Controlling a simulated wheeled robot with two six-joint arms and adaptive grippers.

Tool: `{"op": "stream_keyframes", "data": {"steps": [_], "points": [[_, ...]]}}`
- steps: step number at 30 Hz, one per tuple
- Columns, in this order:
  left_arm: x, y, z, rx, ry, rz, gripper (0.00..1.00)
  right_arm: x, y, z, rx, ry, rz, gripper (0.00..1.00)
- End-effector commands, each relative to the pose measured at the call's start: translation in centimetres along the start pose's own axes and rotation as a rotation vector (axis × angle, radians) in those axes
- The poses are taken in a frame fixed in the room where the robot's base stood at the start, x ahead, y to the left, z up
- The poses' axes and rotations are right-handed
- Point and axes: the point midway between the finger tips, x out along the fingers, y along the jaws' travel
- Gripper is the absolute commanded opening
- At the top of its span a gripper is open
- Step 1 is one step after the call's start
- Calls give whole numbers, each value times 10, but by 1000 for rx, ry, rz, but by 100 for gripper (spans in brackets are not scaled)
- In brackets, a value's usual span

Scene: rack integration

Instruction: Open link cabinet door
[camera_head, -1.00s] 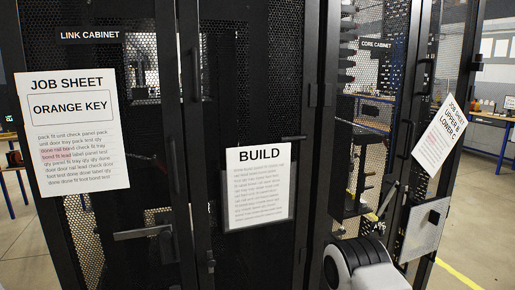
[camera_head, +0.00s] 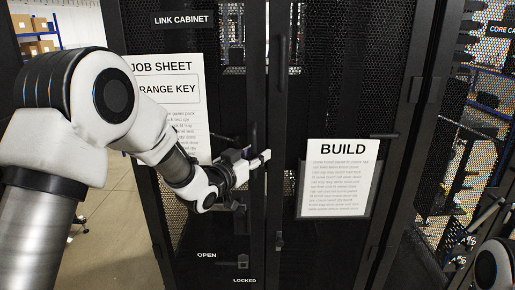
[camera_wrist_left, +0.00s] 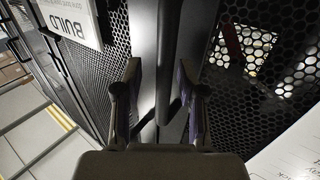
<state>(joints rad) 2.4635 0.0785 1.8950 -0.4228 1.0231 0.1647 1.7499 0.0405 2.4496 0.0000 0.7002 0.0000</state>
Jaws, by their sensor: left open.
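The link cabinet is black, with its name sign (camera_head: 184,19) at the top and mesh doors that look closed. The left door (camera_head: 237,95) meets the right door at a vertical seam. A dark vertical bar handle (camera_head: 282,62) shows near the seam. My left gripper (camera_head: 262,158) is in front of the left door's edge beside the seam. In the left wrist view its open fingers (camera_wrist_left: 157,95) stand either side of a dark vertical bar (camera_wrist_left: 146,35); I cannot tell whether they touch it. My left arm hides part of the door. My right gripper is out of view.
A job sheet (camera_head: 147,68) reading "orange key" hangs left, partly behind my arm. A BUILD sheet (camera_head: 338,178) hangs on the right door. A small latch (camera_head: 243,259) sits between OPEN and LOCKED labels. The core cabinet (camera_head: 490,100) stands at right. Floor (camera_head: 115,240) is free at left.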

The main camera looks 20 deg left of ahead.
Motion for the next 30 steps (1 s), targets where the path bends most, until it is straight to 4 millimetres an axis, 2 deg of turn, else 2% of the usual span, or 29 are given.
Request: {"op": "stream_keyframes", "data": {"steps": [8, 9, 11, 12, 23, 30], "points": [[4, 0, 1, -1, 0, 0, 40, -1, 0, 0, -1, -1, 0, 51], [4, 0, 1, -1, 0, 0, 26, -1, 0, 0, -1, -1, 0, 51], [4, 0, 1, -1, 0, 0, 5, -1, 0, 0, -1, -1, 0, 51], [4, 0, 1, -1, 0, 0, 0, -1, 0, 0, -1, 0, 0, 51], [2, 2, 0, 0, 0, 13, 0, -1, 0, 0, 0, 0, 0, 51], [-16, 9, 1, -3, -1, 93, 0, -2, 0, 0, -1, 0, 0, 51]]}}
